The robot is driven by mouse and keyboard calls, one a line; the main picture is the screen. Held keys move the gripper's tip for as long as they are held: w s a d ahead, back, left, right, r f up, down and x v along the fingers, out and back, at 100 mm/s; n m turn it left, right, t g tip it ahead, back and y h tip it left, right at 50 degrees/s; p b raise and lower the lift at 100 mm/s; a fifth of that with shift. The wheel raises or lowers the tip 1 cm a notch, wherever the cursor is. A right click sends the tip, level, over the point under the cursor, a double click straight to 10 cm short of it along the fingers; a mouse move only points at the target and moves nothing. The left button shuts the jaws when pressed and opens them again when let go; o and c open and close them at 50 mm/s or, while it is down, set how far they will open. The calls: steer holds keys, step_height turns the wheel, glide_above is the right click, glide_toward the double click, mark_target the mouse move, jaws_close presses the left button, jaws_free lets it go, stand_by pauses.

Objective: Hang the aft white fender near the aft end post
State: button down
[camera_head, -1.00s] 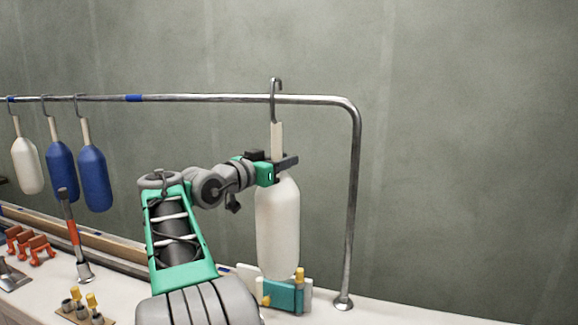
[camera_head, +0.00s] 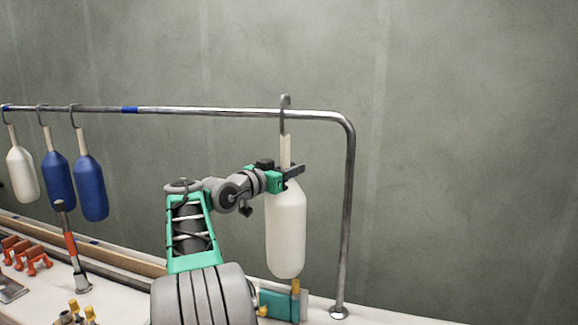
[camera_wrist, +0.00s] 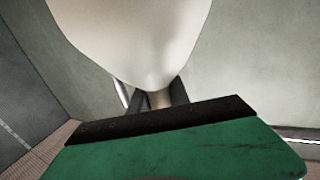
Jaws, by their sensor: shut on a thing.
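The white fender (camera_head: 286,235) in my gripper hangs upright near the aft end post (camera_head: 346,225), a little to its left. My gripper (camera_head: 289,172) is shut on the neck of this fender, just above its body. The fender's hook (camera_head: 285,108) is at the top rail (camera_head: 215,110) near the bend; I cannot tell whether it bears on the rail or only overlaps it in the picture. In the wrist view the fender's pale body (camera_wrist: 135,35) fills the top, with its neck between the dark fingers.
Another white fender (camera_head: 22,173) and two blue fenders (camera_head: 90,185) hang at the left of the rail. Blue bands mark the rail. A teal block (camera_head: 280,304) stands on the deck below the held fender. An orange-banded stanchion (camera_head: 71,245) and orange fittings are at left.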

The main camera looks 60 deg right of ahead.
steer(key=w+d+f+p, duration=0.1)
steer(key=d+f+p, duration=0.2)
steer(key=d, duration=0.6)
steer(key=p, duration=0.2)
steer(key=shift+w+d+p, duration=0.2)
steer(key=shift+d+p, duration=0.1)
stand_by(0.5)
